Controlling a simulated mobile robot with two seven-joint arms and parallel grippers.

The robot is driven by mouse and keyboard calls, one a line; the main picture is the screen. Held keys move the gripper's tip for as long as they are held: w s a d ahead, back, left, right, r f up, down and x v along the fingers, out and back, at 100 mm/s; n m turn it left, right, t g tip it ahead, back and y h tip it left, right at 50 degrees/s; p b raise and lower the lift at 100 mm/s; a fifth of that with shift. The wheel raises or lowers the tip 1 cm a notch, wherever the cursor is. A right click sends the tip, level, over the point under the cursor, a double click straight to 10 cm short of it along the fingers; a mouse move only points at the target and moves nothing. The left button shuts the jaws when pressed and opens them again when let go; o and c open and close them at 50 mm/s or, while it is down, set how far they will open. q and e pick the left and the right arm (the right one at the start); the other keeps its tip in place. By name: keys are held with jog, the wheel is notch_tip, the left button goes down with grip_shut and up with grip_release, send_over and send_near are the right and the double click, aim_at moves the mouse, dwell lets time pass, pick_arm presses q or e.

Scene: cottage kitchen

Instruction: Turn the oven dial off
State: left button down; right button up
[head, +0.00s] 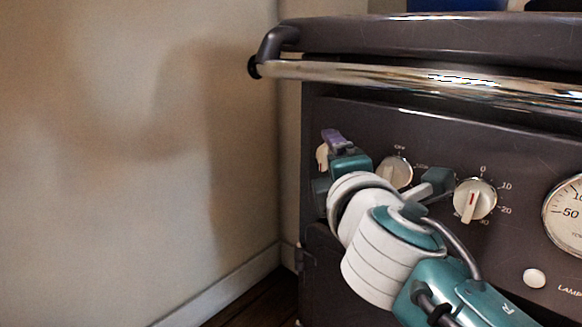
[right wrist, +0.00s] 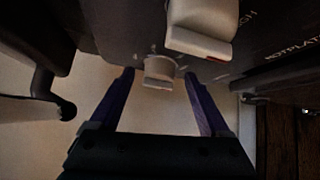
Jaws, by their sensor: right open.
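The stove's dark front panel (head: 440,135) carries several cream dials. The leftmost dial (head: 322,157) is partly hidden behind my right gripper (head: 332,143). In the right wrist view this small dial (right wrist: 159,70) sits between the two purple fingertips of my right gripper (right wrist: 159,75), which are open and apart, one on each side. I cannot tell whether they touch it. A second dial (head: 397,173), marked OFF above, is partly behind my right arm; a nearer dial (right wrist: 203,24) shows large in the right wrist view. My left gripper is not in view.
A timer dial (head: 475,200) with numbers and a round gauge (head: 568,212) are to the right. A small round white button or lamp (head: 534,278) is below. A chrome rail (head: 420,79) juts out above the dials. A bare wall (head: 120,150) stands at left.

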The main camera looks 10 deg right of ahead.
jog(key=shift+w, duration=0.4)
jog(key=shift+c, duration=0.2)
